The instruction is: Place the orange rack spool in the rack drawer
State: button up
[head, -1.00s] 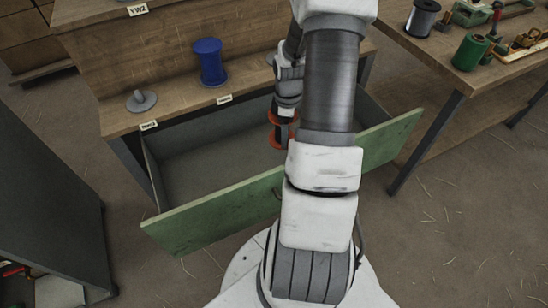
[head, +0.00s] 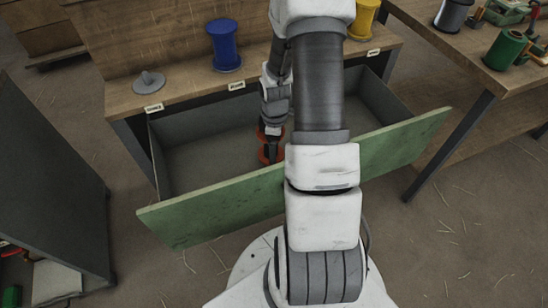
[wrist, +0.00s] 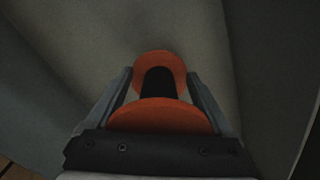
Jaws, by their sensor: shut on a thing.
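The orange spool (head: 265,153) is in my gripper, inside the open drawer in the head view; my arm hides part of it. In the wrist view the orange spool (wrist: 160,112) has two orange flanges and a dark core, and sits between the two fingers of my gripper (wrist: 160,88). My gripper is shut on it. The rack drawer (head: 200,150) is pulled out, with a grey inside and a green front. Grey drawer surfaces surround the spool in the wrist view. Whether the spool touches the drawer floor cannot be told.
Above the drawer, a shelf holds a blue spool (head: 223,46), a grey peg base (head: 149,82) and a yellow spool (head: 362,20). A dark cabinet (head: 50,170) stands at the left.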

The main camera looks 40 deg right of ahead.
jog(key=shift+a+f+b, duration=0.15)
jog(key=shift+f+b, duration=0.7)
jog(key=shift+f, duration=1.2)
jog(key=shift+f, duration=0.2)
jog(key=o, duration=1.1)
notch_tip(320, 180, up, 12)
jog(key=p, duration=0.4)
jog(key=shift+r, duration=0.2)
